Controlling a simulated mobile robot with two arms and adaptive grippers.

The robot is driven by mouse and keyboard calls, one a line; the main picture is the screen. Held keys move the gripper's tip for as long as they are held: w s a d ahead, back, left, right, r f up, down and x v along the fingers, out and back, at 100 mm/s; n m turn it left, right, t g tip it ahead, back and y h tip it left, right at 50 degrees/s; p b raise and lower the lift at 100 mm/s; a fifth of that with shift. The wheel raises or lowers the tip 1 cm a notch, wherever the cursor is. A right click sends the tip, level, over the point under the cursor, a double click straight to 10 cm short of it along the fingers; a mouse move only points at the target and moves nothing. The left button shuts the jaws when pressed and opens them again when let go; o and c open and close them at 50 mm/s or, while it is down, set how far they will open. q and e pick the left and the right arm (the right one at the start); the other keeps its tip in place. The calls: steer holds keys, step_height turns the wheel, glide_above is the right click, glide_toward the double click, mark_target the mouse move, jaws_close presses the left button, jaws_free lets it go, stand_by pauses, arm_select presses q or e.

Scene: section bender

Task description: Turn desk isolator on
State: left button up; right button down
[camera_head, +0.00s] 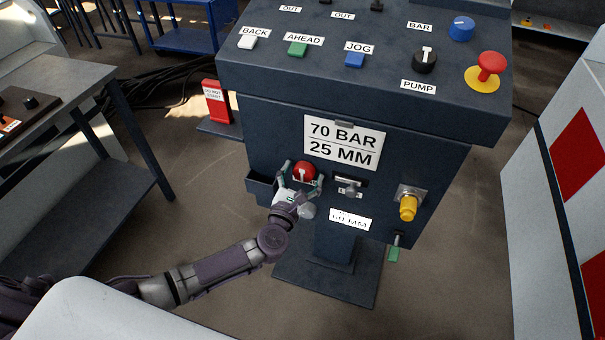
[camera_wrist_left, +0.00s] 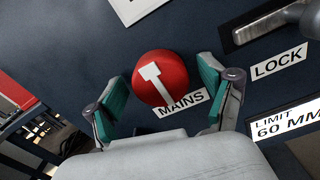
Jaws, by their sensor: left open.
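The desk isolator is a round red knob (camera_head: 303,171) with a white pointer bar, on the front face of the dark desk (camera_head: 270,135). In the left wrist view the red knob (camera_wrist_left: 160,78) sits beside a label reading MAINS (camera_wrist_left: 181,103); its white bar runs slightly tilted from upright. My left gripper (camera_head: 302,186) is at the knob, and in the wrist view its two green-padded fingers (camera_wrist_left: 160,95) stand open on either side of it. Gaps show between pads and knob, so I see no grip. My right gripper is not in view.
A small dark tray (camera_head: 261,188) juts out at the left. The desk top carries buttons and a red mushroom button (camera_head: 490,64).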

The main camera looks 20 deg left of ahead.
arm_select(q)
steer(key=c, duration=1.2)
steer(key=shift+o, duration=0.2)
steer(key=shift+m, duration=0.3)
steer(key=shift+p, duration=0.3)
steer(key=m+p, duration=0.1)
steer(key=m, duration=0.1)
steer(key=shift+m, duration=0.3)
steer(key=m+p, duration=0.2)
steer(key=m, duration=0.3)
steer(key=shift+m, duration=0.3)
steer(key=m+p, duration=0.1)
steer(key=m, duration=0.3)
steer(key=shift+d+f, duration=0.1)
steer(key=shift+f+m+p, duration=0.1)
steer(key=shift+m+p, duration=0.5)
steer(key=shift+m, duration=1.9)
